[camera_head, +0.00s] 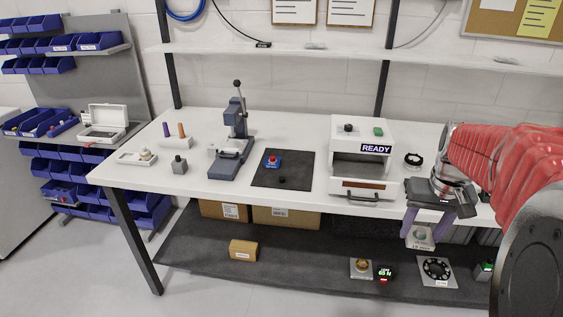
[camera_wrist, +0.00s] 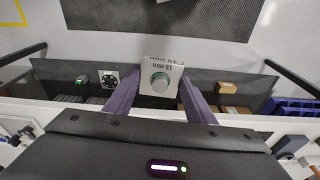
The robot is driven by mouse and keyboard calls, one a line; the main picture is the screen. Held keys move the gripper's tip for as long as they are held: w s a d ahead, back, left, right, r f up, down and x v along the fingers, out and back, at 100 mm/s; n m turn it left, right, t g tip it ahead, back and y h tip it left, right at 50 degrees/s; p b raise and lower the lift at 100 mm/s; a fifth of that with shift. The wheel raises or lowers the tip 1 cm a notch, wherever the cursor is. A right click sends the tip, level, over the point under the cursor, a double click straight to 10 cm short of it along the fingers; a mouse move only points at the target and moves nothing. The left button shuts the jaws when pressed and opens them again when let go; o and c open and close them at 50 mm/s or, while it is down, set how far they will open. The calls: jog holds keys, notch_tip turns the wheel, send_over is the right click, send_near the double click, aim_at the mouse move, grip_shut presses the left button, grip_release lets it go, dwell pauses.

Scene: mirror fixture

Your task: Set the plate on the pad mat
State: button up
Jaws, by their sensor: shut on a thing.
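My gripper (camera_head: 432,222) is shut on a small pale square plate (camera_head: 420,238) with a round grey-green knob and printed lettering. In the wrist view the plate (camera_wrist: 161,80) sits between the two purple-grey fingers (camera_wrist: 156,92), with lettering that seems to read "15 min". The gripper points down in front of the bench's front edge at the right. The dark square mat that looks like the pad mat (camera_head: 296,178) lies on the bench to the left, apart from the plate. A blue box with a red button (camera_head: 273,160) and a small black knob (camera_head: 282,180) are on it.
A white "READY" machine (camera_head: 361,135) stands between the mat and my gripper. A blue-grey press (camera_head: 232,150) stands left of the mat. The lower shelf (camera_head: 310,265) holds cartons, a brass-knobbed plate (camera_head: 361,268) and a black-ringed plate (camera_head: 437,271).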

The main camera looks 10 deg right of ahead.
jog(key=w+a+f+n, duration=0.2)
jog(key=w+a+f, duration=0.5)
jog(key=a, duration=0.4)
jog(key=w+a+f+n, duration=0.2)
jog(key=w+a+f, duration=0.5)
jog(key=a, duration=0.5)
jog(key=shift+w+a+y, duration=0.15)
jog(key=shift+w+y, duration=0.15)
jog(key=shift+w, duration=0.2)
jog(key=shift+a, duration=0.1)
